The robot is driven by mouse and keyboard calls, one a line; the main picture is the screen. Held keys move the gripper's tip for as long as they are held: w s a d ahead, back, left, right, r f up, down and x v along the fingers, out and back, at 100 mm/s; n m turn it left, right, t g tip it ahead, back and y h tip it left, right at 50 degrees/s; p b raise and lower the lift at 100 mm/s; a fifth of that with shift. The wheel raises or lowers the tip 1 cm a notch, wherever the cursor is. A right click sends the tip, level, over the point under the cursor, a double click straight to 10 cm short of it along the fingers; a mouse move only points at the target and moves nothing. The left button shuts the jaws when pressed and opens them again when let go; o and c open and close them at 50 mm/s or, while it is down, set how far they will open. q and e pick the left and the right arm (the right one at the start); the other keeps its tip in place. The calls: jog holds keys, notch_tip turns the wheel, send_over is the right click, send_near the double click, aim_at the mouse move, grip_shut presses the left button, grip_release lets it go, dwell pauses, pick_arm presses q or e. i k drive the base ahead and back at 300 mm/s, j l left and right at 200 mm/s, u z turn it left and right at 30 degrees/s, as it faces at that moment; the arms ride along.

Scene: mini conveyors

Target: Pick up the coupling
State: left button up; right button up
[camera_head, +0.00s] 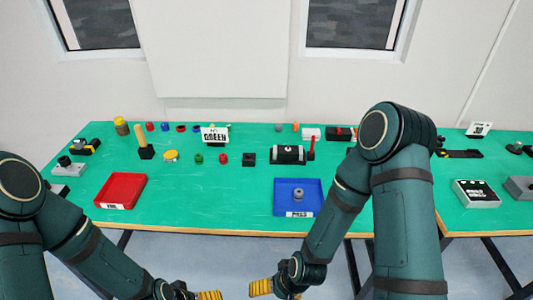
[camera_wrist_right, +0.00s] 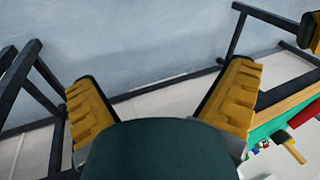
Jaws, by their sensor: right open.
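A small grey round part (camera_head: 298,193), possibly the coupling, sits inside the blue tray (camera_head: 281,208) near the table's front edge. It is too small to identify surely. My right gripper (camera_head: 262,287) is below and in front of the table edge, apart from the tray. In the right wrist view its yellow fingers (camera_wrist_right: 163,100) are spread wide with nothing between them, over the floor. My left gripper (camera_head: 208,295) shows a yellow finger at the bottom of the head view; its opening cannot be made out.
A red tray (camera_head: 121,190) lies at the left front of the green table (camera_head: 220,205). Several small coloured parts and a sign (camera_head: 215,135) are along the back. The table front between the trays is clear.

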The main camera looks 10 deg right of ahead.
aim_at(199, 158)
jog(key=z, duration=0.95)
jog(key=j+z, duration=0.35)
jog(key=k+j+z, duration=0.1)
jog(key=z, duration=0.25)
jog(key=k+j+z, duration=0.1)
jog(key=j+z, duration=0.25)
jog(key=k+j+z, duration=0.25)
jog(key=j, duration=0.15)
jog(key=k+j+z, duration=0.3)
jog(key=i+j, duration=0.05)
